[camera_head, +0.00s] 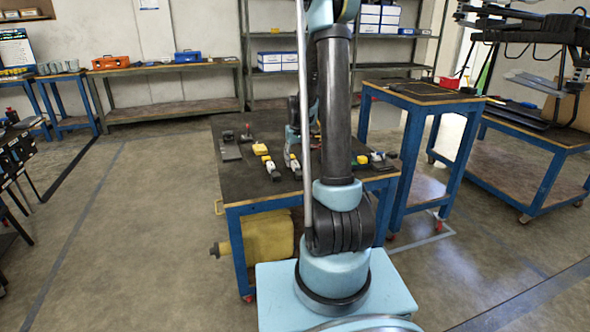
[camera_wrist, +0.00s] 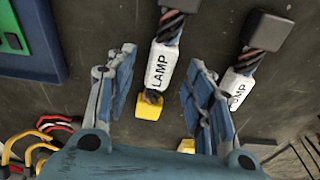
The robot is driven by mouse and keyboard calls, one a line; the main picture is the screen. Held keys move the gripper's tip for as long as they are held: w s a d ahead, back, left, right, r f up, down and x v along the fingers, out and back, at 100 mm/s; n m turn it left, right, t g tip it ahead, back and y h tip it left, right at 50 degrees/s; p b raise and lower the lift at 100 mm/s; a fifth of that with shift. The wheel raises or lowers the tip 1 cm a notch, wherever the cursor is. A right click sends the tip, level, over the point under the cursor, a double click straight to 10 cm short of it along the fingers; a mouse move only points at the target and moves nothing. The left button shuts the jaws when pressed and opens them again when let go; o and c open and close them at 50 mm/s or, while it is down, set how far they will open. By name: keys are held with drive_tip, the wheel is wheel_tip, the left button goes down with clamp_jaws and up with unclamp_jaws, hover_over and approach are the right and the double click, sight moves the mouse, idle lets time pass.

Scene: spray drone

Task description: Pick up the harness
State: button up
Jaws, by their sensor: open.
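A harness (camera_wrist: 161,67) with a white LAMP label, a yellow connector at its lower end and twisted dark and reddish wires at its upper end lies on the dark tabletop. In the wrist view it shows between the fingers of my gripper (camera_wrist: 162,62), which is open and empty. A second, similar labelled harness (camera_wrist: 237,88) lies to the right, partly hidden by the right finger. In the head view, harnesses with white and yellow parts show on the table, one left of my arm (camera_head: 270,168). My gripper is mostly hidden behind my arm there.
The blue-framed table (camera_head: 240,195) holds several small parts. Green-and-blue tray-like item (camera_wrist: 28,40) and coloured wires (camera_wrist: 40,135) lie at the left in the wrist view. A taller blue table (camera_head: 425,95) stands to the right.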

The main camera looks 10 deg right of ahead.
drive_tip(key=shift+w+f, duration=0.15)
drive_tip(key=shift+f, duration=0.9)
clamp_jaws()
drive_tip(key=shift+r, duration=0.1)
